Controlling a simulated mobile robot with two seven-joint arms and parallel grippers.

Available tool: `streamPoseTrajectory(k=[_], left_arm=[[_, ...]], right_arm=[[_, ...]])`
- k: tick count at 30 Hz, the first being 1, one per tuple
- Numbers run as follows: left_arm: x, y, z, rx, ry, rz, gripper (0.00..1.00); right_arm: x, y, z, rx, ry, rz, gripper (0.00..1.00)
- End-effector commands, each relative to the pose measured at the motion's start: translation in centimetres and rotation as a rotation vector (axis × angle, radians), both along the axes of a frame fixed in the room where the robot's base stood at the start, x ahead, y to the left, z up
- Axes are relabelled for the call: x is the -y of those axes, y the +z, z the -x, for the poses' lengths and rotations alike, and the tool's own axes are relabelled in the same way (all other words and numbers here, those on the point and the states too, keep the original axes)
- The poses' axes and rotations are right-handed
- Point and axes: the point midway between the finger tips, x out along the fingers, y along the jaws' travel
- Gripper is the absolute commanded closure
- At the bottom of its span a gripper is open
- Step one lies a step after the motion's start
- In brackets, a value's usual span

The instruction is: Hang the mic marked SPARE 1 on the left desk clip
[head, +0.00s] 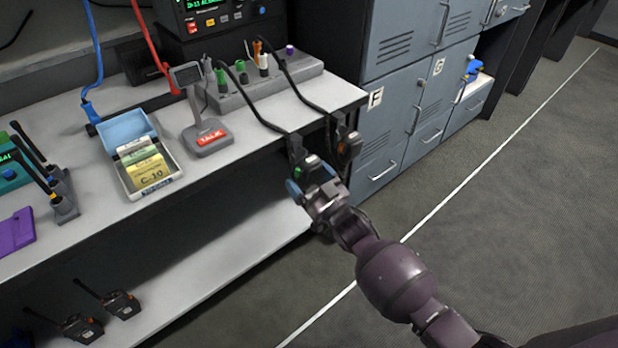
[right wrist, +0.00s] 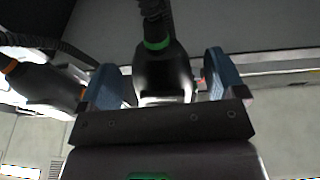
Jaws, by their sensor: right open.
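A black hand mic with a green band (head: 297,153) is at the desk's front edge, on a black coiled cord. It also shows in the right wrist view (right wrist: 164,72), between the two blue fingers. A second black mic with an orange band (head: 347,142) is just to its right; it shows at the left of the wrist view (right wrist: 45,82). My right gripper (head: 308,186) is open, with its fingers either side of the green-banded mic and gaps visible. No SPARE 1 marking is legible, and the clips are hidden behind the mics. My left gripper is out of view.
The desk (head: 225,165) carries a TALK desk mic (head: 205,135), a blue card box (head: 130,128), a connector strip (head: 270,85) and handheld radios at the left. A lower shelf (head: 200,290) holds two radios. Grey lockers (head: 390,130) stand right of the desk; floor there is open.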

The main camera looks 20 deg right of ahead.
Motion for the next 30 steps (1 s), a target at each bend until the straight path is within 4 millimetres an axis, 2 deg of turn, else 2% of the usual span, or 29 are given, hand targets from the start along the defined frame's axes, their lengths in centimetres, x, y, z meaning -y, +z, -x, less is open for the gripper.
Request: streamPoseTrajectory(k=[1,3,6,15,21,30], left_arm=[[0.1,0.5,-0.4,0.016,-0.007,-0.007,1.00],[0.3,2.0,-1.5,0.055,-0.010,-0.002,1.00],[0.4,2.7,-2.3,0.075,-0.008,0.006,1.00],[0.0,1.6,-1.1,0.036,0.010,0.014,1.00],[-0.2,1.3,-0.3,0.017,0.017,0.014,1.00],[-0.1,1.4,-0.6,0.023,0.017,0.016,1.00]], right_arm=[[0.0,0.0,0.0,0.000,0.000,0.000,0.11],[0.5,-0.2,1.4,-0.001,-0.001,0.001,0.11],[1.1,-0.6,3.2,0.001,-0.001,0.001,0.11],[2.6,-1.9,8.0,0.002,0.000,0.000,0.11],[3.1,-2.5,9.6,0.002,0.001,0.001,0.11],[3.2,-2.6,10.1,-0.001,-0.001,0.001,0.11]])
